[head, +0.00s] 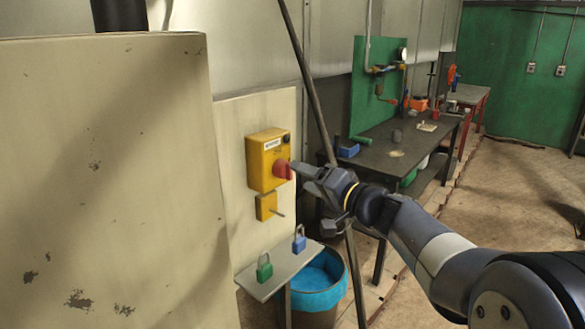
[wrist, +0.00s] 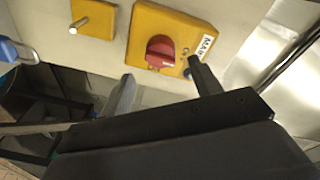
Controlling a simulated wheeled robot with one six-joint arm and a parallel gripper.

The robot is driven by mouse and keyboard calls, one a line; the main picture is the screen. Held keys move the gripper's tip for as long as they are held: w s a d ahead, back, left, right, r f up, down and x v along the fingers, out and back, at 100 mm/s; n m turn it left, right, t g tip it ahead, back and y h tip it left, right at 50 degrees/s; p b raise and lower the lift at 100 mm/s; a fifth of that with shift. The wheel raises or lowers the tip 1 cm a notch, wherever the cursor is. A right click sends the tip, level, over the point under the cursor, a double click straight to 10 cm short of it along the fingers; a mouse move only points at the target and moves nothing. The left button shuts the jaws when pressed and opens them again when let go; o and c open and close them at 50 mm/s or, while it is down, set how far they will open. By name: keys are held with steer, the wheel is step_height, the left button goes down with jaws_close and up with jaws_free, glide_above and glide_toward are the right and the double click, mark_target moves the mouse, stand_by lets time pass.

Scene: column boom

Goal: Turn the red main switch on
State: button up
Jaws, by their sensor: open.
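The red main switch (head: 282,170) is a knob on the front of a yellow box (head: 262,150) fixed to a pale panel. In the wrist view the red knob (wrist: 160,52) sits on its yellow plate (wrist: 140,28) beside a white label, between and beyond the two fingertips. My gripper (head: 297,168) is close in front of the knob in the head view. In the wrist view my gripper (wrist: 160,75) is open, with one finger on each side of the knob's line. Nothing is between the fingers, and I cannot tell whether a tip touches the box.
A smaller yellow plate (head: 266,206) with a metal pin sits below the box. A shelf (head: 275,270) holds a green padlock (head: 264,268) and a blue padlock (head: 299,239). A dark slanted pole (head: 312,85) stands close by. A large pale cabinet (head: 110,180) is at left.

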mark_target(291, 172)
steer(key=p+x, duration=0.1)
steer(key=x, duration=0.4)
steer(key=shift+s, duration=0.1)
steer(key=c, duration=0.9)
steer(key=shift+c, duration=0.2)
